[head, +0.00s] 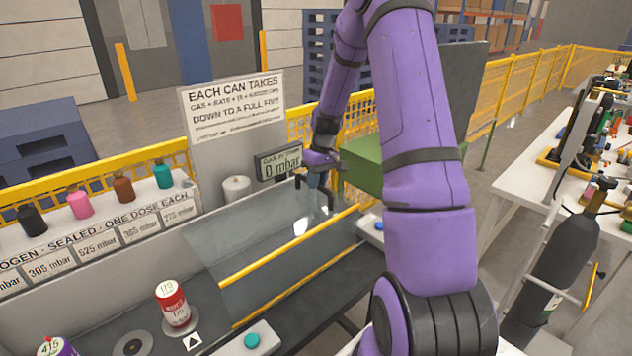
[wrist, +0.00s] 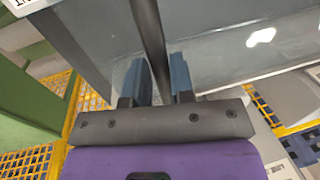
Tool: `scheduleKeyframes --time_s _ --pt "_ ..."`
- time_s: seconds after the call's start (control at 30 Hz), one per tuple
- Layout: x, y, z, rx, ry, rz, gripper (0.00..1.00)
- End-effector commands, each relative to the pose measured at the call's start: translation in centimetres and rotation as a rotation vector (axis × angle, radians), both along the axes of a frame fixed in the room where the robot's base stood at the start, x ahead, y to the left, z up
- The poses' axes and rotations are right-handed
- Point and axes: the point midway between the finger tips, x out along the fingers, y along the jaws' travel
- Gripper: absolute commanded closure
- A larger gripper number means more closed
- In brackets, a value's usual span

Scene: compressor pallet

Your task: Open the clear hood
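The clear hood (head: 262,240) is a see-through cover with yellow edge strips over the right part of the dark machine bed. It looks lowered. My gripper (head: 317,186) is at its far right end, pointing down, partly hidden behind my own arm. In the wrist view, a dark bar (wrist: 148,28), which looks like the hood's handle, runs between the two blue-grey fingers of my gripper (wrist: 160,80). The fingers stand close on both sides of the bar with little or no gap. The clear panel also shows in the wrist view (wrist: 225,60).
A red can (head: 171,307) stands on the bed left of the hood. A display reading 0 mbar (head: 279,164) and a sign board (head: 232,110) stand behind it. Several small bottles line the left shelf. Yellow fencing (head: 510,90) runs behind; a cluttered white table is at right.

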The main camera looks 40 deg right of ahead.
Motion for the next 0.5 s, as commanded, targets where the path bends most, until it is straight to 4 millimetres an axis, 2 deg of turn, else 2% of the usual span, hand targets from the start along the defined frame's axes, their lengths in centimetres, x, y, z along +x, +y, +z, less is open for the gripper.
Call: scheduleKeyframes --time_s 0.03,0.07,0.1,0.37,0.5 --pt "0.0 0.0 0.0 0.0 -0.001 0.0 0.65" --pt "0.0 0.0 0.0 0.0 0.0 0.0 0.58" --pt "0.0 0.0 0.0 0.0 0.0 0.001 0.56" --pt "0.0 0.0 0.1 0.0 0.0 0.001 0.56" --pt "0.0 -0.2 1.1 0.0 -0.001 0.001 0.56"
